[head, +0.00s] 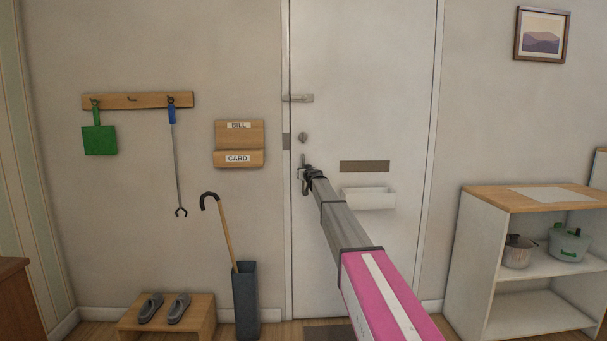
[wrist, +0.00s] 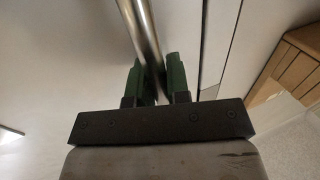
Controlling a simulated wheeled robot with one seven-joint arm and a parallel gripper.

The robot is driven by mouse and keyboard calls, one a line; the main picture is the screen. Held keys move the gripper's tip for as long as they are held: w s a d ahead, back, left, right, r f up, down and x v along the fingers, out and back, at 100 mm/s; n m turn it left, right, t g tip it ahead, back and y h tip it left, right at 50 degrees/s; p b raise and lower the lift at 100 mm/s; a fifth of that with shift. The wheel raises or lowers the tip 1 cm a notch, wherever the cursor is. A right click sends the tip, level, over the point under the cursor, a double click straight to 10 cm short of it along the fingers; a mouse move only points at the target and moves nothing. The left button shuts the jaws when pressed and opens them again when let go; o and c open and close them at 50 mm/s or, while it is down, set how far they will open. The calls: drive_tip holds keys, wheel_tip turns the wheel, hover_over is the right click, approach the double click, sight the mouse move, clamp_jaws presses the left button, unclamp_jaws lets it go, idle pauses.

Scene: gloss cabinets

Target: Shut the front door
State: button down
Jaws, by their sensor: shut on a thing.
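The front door (head: 390,110) is white and stands in its frame in the head view. It looks flush with the frame, but I cannot tell whether it is fully latched. Its metal handle (head: 301,174) is at the left edge. My gripper (head: 309,175) is at this handle, with my arm reaching up from the lower right. In the wrist view, the green fingers of my gripper (wrist: 160,78) are closed around the metal bar of the handle (wrist: 143,35). The arm and gripper hide part of the handle and door.
A letter basket (head: 369,198) hangs on the door below a slot plate (head: 364,166). Left stand an umbrella stand (head: 246,300) with a cane and a low bench (head: 190,318) with shoes. A shelf unit (head: 475,255) with pots stands right. A mat (head: 328,333) lies before the door.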

drive_tip(key=shift+w, duration=0.35)
drive_tip(key=c, duration=1.1)
unclamp_jaws()
drive_tip(key=shift+w, duration=0.1)
drive_tip(key=shift+s+d, duration=0.1)
drive_tip(key=shift+s, duration=0.1)
drive_tip(key=v, duration=1)
drive_tip(key=shift+s, duration=0.35)
drive_tip(key=shift+d, duration=0.1)
